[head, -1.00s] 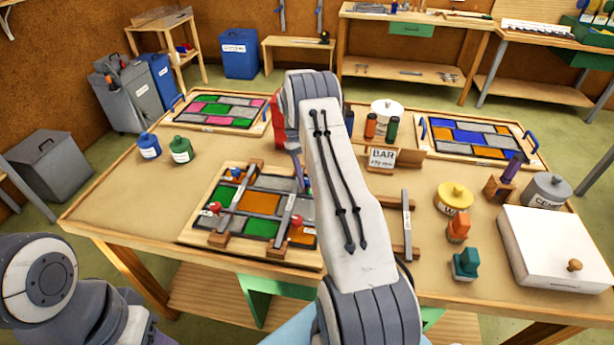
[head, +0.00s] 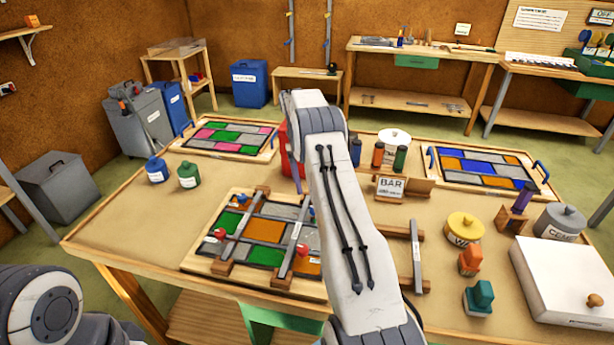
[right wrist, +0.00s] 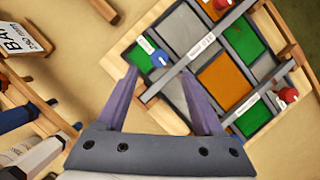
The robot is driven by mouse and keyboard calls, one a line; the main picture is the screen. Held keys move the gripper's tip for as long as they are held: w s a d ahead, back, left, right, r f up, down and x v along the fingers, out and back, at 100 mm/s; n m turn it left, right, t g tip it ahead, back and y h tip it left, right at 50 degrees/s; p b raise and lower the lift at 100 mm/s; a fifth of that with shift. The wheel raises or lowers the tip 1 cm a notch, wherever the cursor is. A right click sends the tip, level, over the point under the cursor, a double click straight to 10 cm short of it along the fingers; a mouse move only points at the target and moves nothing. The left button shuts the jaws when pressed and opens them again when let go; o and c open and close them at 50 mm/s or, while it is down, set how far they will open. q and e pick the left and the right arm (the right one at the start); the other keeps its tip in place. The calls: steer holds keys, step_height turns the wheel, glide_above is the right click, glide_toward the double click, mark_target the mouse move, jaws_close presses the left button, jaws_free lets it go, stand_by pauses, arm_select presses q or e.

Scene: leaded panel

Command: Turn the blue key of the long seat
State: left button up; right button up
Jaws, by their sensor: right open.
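The leaded panel (head: 265,229) of green, orange and grey panes lies on a wooden board in the head view. Two bars cross it, with blue and red knobs at their ends. One blue key (head: 241,198) is at the far left and another (head: 311,210) at the right, partly behind my arm. In the right wrist view a blue key (right wrist: 159,60) stands beside a small white label and a bar. My right gripper (right wrist: 160,72) is open and empty, its purple fingers either side of that key in the picture; its height above is unclear. My left gripper is out of view.
A loose bar on wooden rests (head: 415,255) lies right of the panel. Bare table (head: 130,215) is left of the panel.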

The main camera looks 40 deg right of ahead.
steer(key=shift+v, duration=1.55)
